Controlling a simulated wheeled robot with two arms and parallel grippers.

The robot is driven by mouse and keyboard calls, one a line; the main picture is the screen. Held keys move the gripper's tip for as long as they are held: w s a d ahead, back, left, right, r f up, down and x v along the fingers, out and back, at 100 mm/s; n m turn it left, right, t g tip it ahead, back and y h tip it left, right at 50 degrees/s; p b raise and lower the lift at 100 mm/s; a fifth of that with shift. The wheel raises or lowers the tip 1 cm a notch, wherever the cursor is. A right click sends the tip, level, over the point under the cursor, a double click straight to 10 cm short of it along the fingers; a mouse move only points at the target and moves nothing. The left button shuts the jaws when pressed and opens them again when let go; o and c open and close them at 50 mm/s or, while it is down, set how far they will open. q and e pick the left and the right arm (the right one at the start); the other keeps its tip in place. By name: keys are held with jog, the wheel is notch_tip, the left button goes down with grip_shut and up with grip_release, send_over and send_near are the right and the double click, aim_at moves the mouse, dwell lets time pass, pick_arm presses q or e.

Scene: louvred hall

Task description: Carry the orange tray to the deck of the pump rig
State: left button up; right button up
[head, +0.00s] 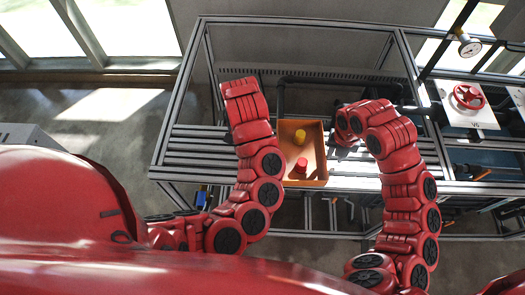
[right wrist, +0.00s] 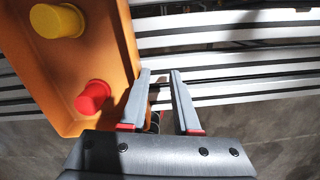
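The orange tray (head: 314,160) lies over the slatted deck (head: 190,150) of the pump rig, between my two arms. It holds a yellow cylinder (head: 300,137) and a red cylinder (head: 301,165). In the right wrist view the tray (right wrist: 112,45) fills the upper left. My right gripper (right wrist: 160,72) is open, its fingers apart with only slats and floor between them. Its left finger is close beside the tray's side wall; contact cannot be told. In the head view this gripper (head: 341,148) is partly hidden by its arm. My left gripper is hidden behind its arm, left of the tray.
Grey metal frame posts (head: 172,105) rise around the deck. At the right are a red handwheel (head: 468,97) on a white panel and a gauge (head: 468,47). A small blue object (head: 201,198) is low at the front left. Bare floor (head: 90,125) lies left of the rig.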

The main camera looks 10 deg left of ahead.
jog(key=o, duration=0.8)
jog(key=shift+d, duration=0.1)
jog(key=d, duration=0.6)
jog(key=shift+s+d, duration=0.2)
jog(key=shift+d, duration=0.15)
